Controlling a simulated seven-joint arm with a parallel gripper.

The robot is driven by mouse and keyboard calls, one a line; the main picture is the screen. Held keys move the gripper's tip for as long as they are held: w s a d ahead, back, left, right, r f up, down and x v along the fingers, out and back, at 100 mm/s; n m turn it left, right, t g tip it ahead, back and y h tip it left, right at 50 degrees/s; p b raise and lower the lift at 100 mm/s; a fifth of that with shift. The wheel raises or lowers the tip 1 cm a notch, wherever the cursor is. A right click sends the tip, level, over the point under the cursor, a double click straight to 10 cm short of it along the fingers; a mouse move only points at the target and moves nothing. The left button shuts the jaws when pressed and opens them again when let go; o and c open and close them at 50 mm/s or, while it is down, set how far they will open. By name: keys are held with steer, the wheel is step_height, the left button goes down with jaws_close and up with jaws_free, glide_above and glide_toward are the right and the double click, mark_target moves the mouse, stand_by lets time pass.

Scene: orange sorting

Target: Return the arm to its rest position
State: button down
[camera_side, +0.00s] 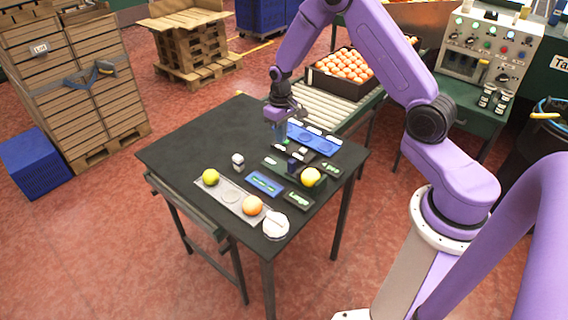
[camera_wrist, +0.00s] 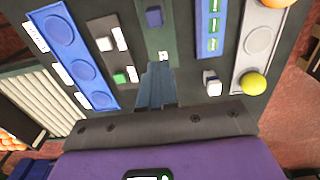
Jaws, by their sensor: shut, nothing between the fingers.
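My gripper (camera_side: 282,142) hangs fingers down above the far part of the black table (camera_side: 185,150), beside the blue tray (camera_side: 318,138). Its fingers (camera_wrist: 155,88) are shut and empty in the wrist view. A grey tray (camera_side: 231,195) at the near left holds a yellow-green fruit (camera_side: 210,177) and an orange (camera_side: 252,205), with a bare round recess between them. A yellow fruit (camera_side: 310,177) sits on a dark green fixture (camera_side: 285,170) at the right. The blue tray, also in the wrist view (camera_wrist: 75,55), shows empty round recesses. Finger height above the table is hard to tell.
A blue panel (camera_side: 264,184), a dark box (camera_side: 298,201), a white round container (camera_side: 276,225) and a small white block (camera_side: 238,160) stand on the table. A roller conveyor (camera_side: 310,105) with a crate of oranges (camera_side: 343,68) lies behind. The table's far left is clear.

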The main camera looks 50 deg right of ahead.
steer(key=shift+a, duration=0.1)
steer(key=s+a+r+n, duration=0.6)
steer(key=s+a+r, duration=0.7)
steer(key=s+a, duration=0.1)
steer(key=s+r+n, duration=0.2)
steer(key=s+n, duration=0.1)
steer(key=s, duration=0.7)
steer(key=s+r+n, duration=0.3)
steer(key=s, duration=0.6)
steer(key=shift+s+d+r+n, duration=0.2)
steer(key=shift+s+d+n, duration=0.1)
steer(key=shift+s+d, duration=0.15)
steer(key=shift+w, duration=0.1)
